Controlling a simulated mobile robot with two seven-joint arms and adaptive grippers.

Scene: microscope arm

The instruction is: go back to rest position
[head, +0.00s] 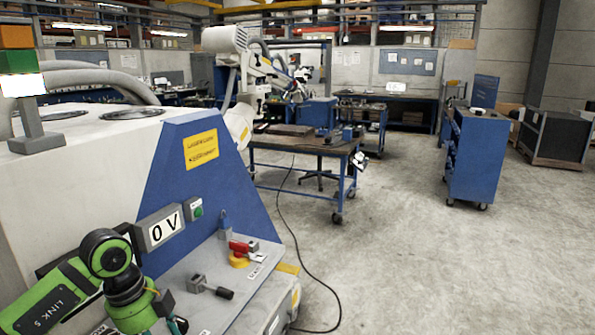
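My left arm (62,298), green and black and marked LINK 5, comes in at the lower left in front of the machine. Its wrist bends down at the bottom edge. Only a small teal and dark part of my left gripper (176,325) shows there, cut off by the frame, so its fingers and any hold are hidden. My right arm and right gripper are not in view.
A white and blue machine (172,150) fills the left, with a 0 V display (161,228) and a red and yellow switch (240,254). A white jointed stand (226,40) rises behind it. A blue cart (476,155) stands right. A cable (292,235) crosses otherwise open floor.

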